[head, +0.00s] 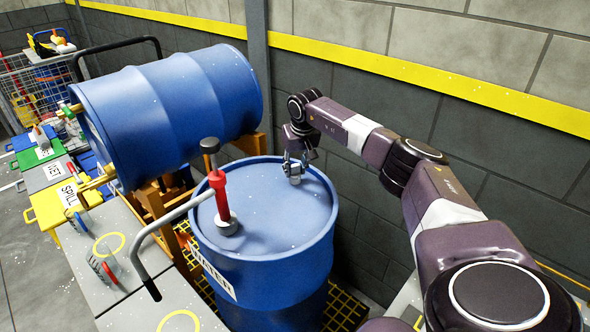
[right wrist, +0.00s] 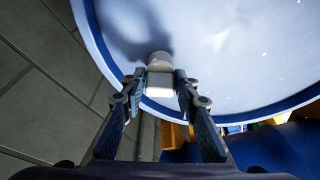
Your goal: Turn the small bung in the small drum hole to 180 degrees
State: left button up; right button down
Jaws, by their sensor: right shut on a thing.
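A blue upright drum (head: 265,222) stands in the middle of the head view. The small bung (head: 294,174) is a pale grey piece at the far right part of the drum's top, close to the rim. My right gripper (head: 296,164) reaches down over it and is shut on it. In the right wrist view the bung (right wrist: 160,78) sits between the two fingertips, over the drum top (right wrist: 235,55). The small hole itself is hidden under the bung and fingers. I cannot read the bung's angle. My left gripper is not in view.
A red-handled pump (head: 220,200) with a curved grey pipe stands in the drum's top at left. A blue drum lies on its side on a wooden cradle (head: 165,107) behind. A grey block wall (head: 365,100) is close behind. Coloured bins (head: 45,205) stand at left.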

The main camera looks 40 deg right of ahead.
jog(key=shift+n, duration=0.3)
jog(key=c, duration=1.4)
grip_release()
jog(key=shift+c, duration=0.2)
jog(key=shift+o, duration=0.7)
jog(key=o, duration=0.4)
jog(key=shift+o, duration=0.2)
